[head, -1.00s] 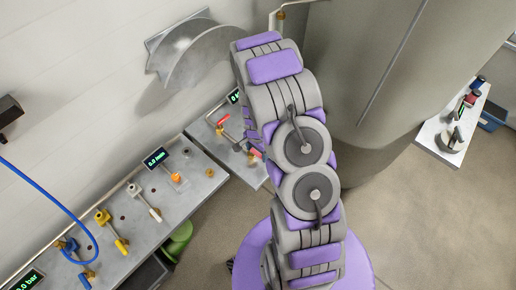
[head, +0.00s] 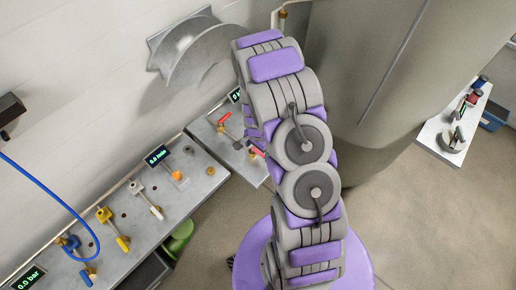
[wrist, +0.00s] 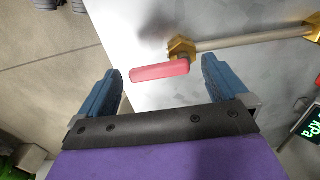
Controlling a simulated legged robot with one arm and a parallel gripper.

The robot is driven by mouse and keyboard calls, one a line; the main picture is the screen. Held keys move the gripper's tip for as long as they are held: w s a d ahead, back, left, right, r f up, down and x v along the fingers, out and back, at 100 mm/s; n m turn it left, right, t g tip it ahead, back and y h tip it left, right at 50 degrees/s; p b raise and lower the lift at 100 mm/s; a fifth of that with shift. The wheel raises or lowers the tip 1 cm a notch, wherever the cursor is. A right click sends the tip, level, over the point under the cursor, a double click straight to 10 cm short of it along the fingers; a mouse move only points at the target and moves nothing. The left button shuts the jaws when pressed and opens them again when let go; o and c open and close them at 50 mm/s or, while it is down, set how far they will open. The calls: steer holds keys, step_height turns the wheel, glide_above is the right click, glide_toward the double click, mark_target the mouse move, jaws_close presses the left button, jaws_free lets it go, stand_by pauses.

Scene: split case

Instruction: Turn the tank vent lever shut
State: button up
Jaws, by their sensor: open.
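A red lever handle (wrist: 160,72) shows in the wrist view, joined at its right end to a brass valve fitting (wrist: 182,48) on a metal pipe (wrist: 240,41). My gripper (wrist: 163,70) is open, with one blue finger on each side of the red handle. A gap shows between the handle and each finger, and the gripper holds nothing. In the head view a red handle (head: 224,118) lies on the far bench section, left of my arm. I cannot tell if it is the same lever. My arm hides most of the gripper there.
The near bench (head: 150,215) along the wall carries yellow, white and blue-handled valves and small displays. A large grey tank (head: 400,70) stands right of my arm. A small side table (head: 445,135) is at far right. Open floor (head: 430,220) lies between. A green display (wrist: 306,122) is at the wrist view's right edge.

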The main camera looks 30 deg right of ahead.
mark_target(258, 151)
steer(key=shift+r, duration=0.1)
step_height(258, 151, up, 17)
steer(key=p, duration=0.1)
stand_by(0.5)
steer(key=shift+r, duration=0.1)
stand_by(0.3)
steer(key=s+a+r+n+b, duration=0.3)
steer(key=s+a+r+n, duration=0.5)
steer(key=s+r, duration=0.4)
steer(key=s+a+n+g+b, duration=0.1)
steer(key=s+a+n, duration=0.1)
steer(key=s, duration=0.6)
steer(key=s+a+r+n+b, duration=0.1)
steer(key=s+n, duration=0.3)
steer(key=s, duration=0.4)
steer(key=shift+a+r+g, duration=0.2)
steer(key=shift+a+g, duration=0.2)
